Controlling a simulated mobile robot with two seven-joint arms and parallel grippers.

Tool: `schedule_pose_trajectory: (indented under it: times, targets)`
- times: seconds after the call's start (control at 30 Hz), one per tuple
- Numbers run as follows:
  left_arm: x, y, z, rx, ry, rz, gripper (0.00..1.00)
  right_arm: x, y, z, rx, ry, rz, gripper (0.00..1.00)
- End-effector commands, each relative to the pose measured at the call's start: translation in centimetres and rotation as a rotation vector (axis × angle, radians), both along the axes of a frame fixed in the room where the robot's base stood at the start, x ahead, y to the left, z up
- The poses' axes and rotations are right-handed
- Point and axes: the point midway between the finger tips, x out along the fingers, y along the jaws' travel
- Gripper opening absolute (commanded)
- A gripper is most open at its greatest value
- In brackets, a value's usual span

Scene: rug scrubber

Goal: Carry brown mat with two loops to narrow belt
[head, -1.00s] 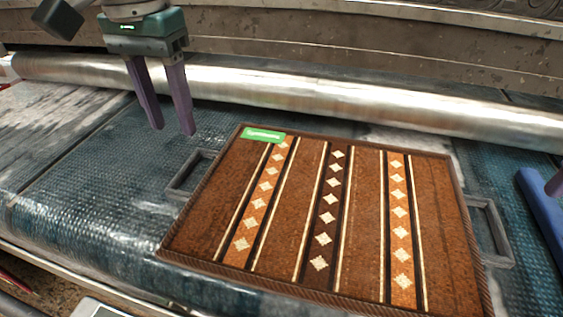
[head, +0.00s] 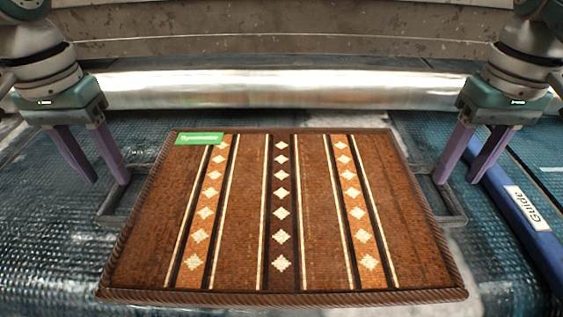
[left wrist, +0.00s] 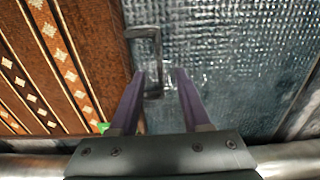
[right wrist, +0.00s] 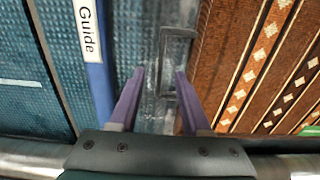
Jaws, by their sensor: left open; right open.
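The brown mat (head: 308,220), striped with rows of pale diamonds and bearing a green label, lies flat on a blue textured belt. A grey loop sticks out at each side: the left loop (left wrist: 157,60) and the right loop (head: 456,206). My left gripper (head: 109,182) is open above the left loop, whose near end shows between its fingers in the left wrist view. My right gripper (head: 454,181) is open above the right loop (right wrist: 177,60), which lies ahead of and partly between its fingers in the right wrist view. Neither visibly holds a loop.
A blue guide bar (head: 530,214) labelled "Guide" lies on the belt right of the mat, close to my right gripper. A shiny metal roller (head: 270,88) runs across behind the mat, with a stained panel (head: 290,40) beyond.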

Motion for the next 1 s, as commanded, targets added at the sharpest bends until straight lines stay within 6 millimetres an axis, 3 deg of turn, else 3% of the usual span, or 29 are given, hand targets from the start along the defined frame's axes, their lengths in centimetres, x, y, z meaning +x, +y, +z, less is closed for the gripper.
schedule_pose_trajectory:
  times: [0.2,0.6,1.0]
  targets:
    - [0.0,0.0,-2.4,-0.001,0.001,-0.001,0.47,0.0,0.0,-2.4,0.0,0.002,0.0,0.47]
    - [0.0,0.0,-2.9,0.0,-0.001,-0.001,0.47,0.0,0.0,-3.0,0.0,0.0,0.0,0.47]
    - [0.0,0.0,-2.9,0.0,-0.001,-0.001,0.03,0.0,0.0,-2.9,0.0,0.0,0.0,0.03]
